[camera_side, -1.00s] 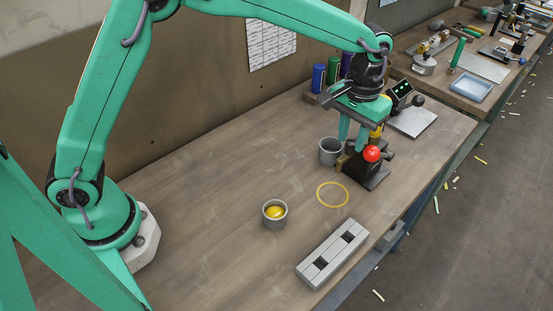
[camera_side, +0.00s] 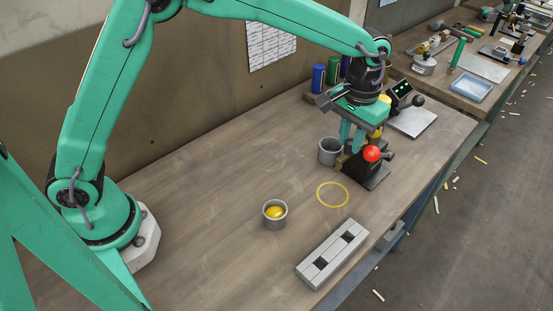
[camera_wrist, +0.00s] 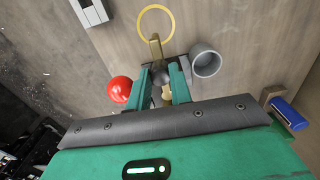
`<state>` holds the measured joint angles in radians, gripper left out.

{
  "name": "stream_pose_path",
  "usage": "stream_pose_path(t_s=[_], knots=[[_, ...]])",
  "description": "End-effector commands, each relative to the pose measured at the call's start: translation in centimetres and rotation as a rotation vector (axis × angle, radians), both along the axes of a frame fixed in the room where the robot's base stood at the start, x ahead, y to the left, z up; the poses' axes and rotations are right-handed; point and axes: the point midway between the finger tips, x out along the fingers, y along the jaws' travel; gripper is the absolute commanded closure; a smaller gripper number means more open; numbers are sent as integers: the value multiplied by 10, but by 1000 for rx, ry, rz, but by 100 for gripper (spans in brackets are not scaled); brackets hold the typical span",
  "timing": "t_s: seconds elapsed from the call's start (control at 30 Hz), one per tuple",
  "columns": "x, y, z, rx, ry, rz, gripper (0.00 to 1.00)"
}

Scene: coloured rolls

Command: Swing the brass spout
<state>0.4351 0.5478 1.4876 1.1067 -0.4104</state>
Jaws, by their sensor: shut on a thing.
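The brass spout (camera_wrist: 154,46) sticks out from between my fingertips in the wrist view, its free end towards the yellow ring (camera_wrist: 141,22). In the side view only a small part of the spout (camera_side: 341,161) shows, low on the left of a dark stand (camera_side: 369,180) with a red ball (camera_side: 372,153). My gripper (camera_wrist: 162,78) is shut on the spout, its two green fingers either side of a dark round part. The side view shows my gripper (camera_side: 351,146) reaching down to the stand. The exact contact is partly hidden by the fingers.
An empty grey cup (camera_side: 321,157) stands close left of the stand. Another grey cup (camera_side: 275,224) holds something yellow. A slotted grey block (camera_side: 318,275) lies near the front edge. Blue (camera_side: 318,78) and green cylinders stand behind.

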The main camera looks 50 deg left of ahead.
Motion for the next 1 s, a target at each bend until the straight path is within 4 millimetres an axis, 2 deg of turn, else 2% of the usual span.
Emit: stream_pose_path(t_s=[0.37,1.0], knots=[[2,11,1,0,-1,-187,100],[19,40,2,0,-4,-775,100]])
